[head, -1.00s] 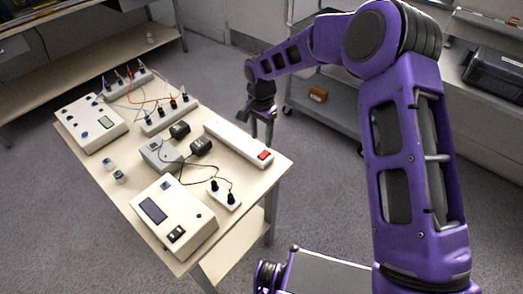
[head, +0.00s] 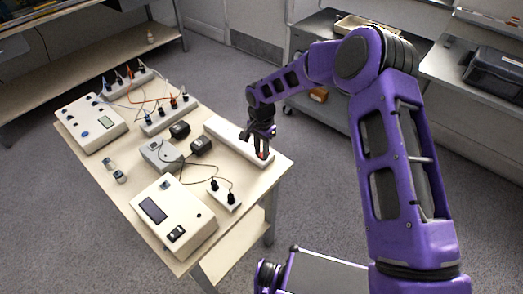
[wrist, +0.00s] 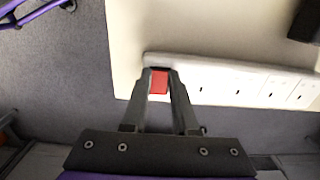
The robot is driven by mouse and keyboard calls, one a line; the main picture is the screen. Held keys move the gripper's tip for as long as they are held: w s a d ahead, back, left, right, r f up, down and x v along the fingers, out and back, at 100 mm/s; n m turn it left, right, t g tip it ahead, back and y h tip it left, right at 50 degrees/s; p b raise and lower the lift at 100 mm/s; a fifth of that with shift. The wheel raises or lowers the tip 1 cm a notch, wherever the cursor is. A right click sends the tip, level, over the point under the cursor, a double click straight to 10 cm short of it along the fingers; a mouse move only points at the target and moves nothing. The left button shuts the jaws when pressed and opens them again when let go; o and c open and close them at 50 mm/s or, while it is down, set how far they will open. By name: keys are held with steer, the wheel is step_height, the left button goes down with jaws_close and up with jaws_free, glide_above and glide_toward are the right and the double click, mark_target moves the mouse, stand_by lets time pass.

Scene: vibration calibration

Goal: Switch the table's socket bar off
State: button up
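The socket bar (head: 226,133) is a long white strip along the right side of the table, seen also in the wrist view (wrist: 222,82). Its red switch (wrist: 159,83) sits at one end, with a dark strip along its upper edge in the wrist view. My gripper (head: 262,154) points down over that end and partly hides the switch in the head view. In the wrist view my gripper (wrist: 159,74) has its fingertips apart, one on each side of the red switch, with nothing held. I cannot tell whether the fingers touch the bar.
The table (head: 262,189) also carries a beige box with a display (head: 172,217), a small white socket block (head: 224,195), black adapters (head: 201,145) and a grey box (head: 161,154). Cables run among them. A grey cart (head: 330,112) stands behind my arm.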

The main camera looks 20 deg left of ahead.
jaws_close()
steer(key=shift+w, duration=0.1)
steer(key=shift+w+d+g+y, duration=0.15)
steer(key=shift+w+g+y, duration=0.2)
steer(key=shift+g, duration=0.65)
steer(key=shift+r+g+y, duration=0.15)
steer(key=shift+g+y, duration=0.1)
steer(key=shift+g, duration=0.15)
steer(key=o, duration=0.6)
jaws_free()
steer(key=shift+o, duration=0.2)
